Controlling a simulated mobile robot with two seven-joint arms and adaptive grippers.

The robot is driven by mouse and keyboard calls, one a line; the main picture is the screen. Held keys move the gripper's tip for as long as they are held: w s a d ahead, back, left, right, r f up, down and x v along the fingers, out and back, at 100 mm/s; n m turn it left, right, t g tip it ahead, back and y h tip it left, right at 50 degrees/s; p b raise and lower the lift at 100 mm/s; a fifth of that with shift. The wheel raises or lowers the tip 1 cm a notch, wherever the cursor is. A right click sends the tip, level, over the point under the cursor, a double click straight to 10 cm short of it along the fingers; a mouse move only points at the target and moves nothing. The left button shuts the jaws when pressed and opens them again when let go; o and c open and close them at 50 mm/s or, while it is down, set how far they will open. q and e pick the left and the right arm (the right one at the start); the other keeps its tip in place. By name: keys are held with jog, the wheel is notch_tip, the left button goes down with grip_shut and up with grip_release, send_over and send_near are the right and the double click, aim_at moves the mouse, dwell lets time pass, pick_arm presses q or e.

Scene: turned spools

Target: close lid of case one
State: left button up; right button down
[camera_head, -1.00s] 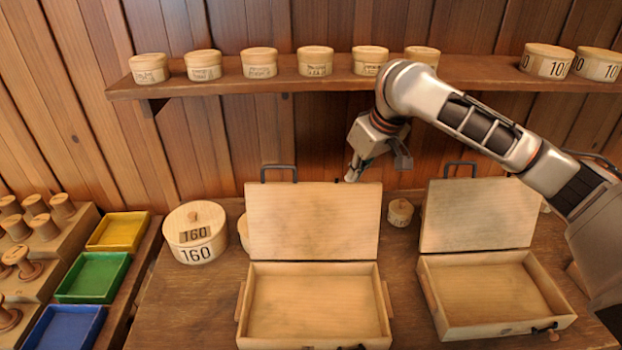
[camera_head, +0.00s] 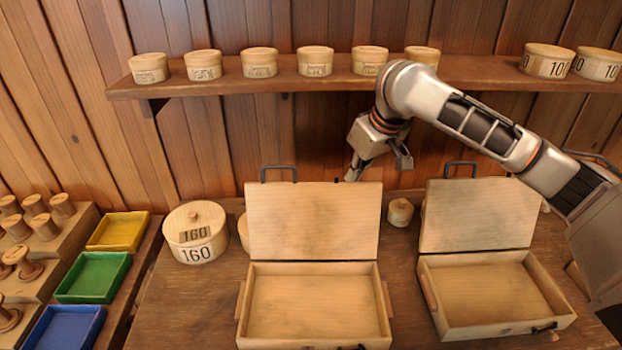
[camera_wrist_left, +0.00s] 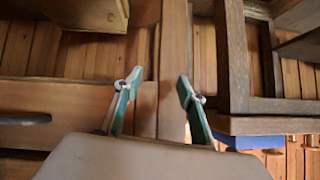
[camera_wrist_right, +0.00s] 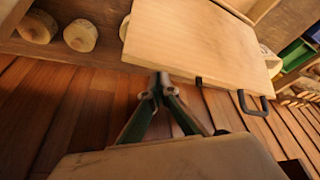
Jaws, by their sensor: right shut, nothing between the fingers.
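Two wooden cases stand on the bench with lids raised. The left case (camera_head: 315,342) has its lid (camera_head: 313,222) upright and leaning back, with a dark handle on its top edge. The right case (camera_head: 497,325) has its lid (camera_head: 480,215) up as well. Which one is case one, I cannot tell. My right gripper (camera_head: 352,177) is shut and empty, just behind the top right corner of the left lid. The right wrist view shows its fingertips (camera_wrist_right: 160,78) close to that lid's edge (camera_wrist_right: 200,45); contact is unclear. My left gripper (camera_wrist_left: 158,78) is open and empty, away from the cases.
A round box marked 160 (camera_head: 195,235) stands left of the left case. A small round box (camera_head: 400,212) sits between the lids. A shelf (camera_head: 300,82) with several round boxes runs above. Yellow (camera_head: 118,231), green (camera_head: 93,277) and blue (camera_head: 65,328) trays lie at left.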

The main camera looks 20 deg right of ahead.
jog(key=shift+f, duration=0.15)
jog(key=shift+f, duration=1.55)
